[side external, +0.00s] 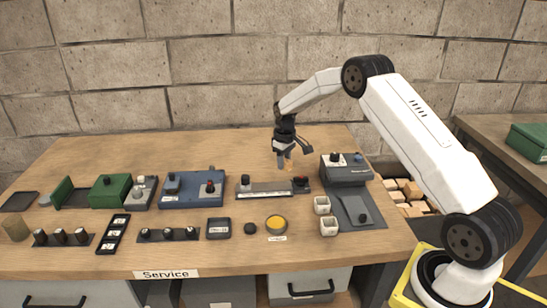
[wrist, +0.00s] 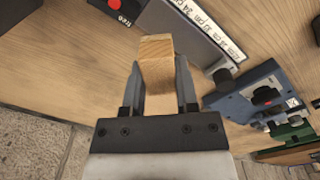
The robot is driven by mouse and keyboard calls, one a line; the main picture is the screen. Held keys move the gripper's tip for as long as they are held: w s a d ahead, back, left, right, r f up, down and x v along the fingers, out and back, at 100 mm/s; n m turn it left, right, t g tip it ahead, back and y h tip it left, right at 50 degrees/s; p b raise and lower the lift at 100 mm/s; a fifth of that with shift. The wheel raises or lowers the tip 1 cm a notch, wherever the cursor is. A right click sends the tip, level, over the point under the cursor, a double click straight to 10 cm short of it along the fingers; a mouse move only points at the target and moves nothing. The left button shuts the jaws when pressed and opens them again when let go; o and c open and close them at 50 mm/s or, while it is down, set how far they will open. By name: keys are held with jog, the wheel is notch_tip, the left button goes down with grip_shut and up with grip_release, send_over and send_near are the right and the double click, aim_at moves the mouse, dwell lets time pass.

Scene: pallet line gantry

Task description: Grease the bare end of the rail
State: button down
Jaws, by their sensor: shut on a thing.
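My gripper (side external: 286,160) hangs above the back of the bench, behind the rail. In the wrist view my gripper (wrist: 157,67) is shut on a pale wooden piece (wrist: 157,90), whose squared end sticks out past the fingertips. Whether there is grease on it I cannot tell. The grey rail (side external: 266,192) lies on the bench between two dark end blocks, the right one with a red top. The rail (wrist: 186,32) also shows beyond the fingers in the wrist view, with a centimetre label along it. The held piece looks apart from the rail. A round tub of yellow stuff (side external: 276,223) stands in front of the rail.
A blue unit (side external: 192,198) stands left of the rail, a dark grey machine (side external: 346,170) right of it. Two pale cups (side external: 322,205) stand in front of the machine. A bin of wooden blocks (side external: 408,192) is beyond the bench's right edge. The bench's back is clear.

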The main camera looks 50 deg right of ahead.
aim_at(262, 185)
jog(key=shift+f, duration=2.75)
jog(key=shift+w+a+f, duration=0.3)
jog(key=shift+f, duration=0.3)
jog(key=shift+w+a, duration=2.2)
jog(key=shift+a, duration=0.05)
jog(key=shift+s+d, duration=2.55)
jog(key=shift+d, duration=0.05)
jog(key=shift+r, duration=4)
jog(key=shift+a, duration=0.15)
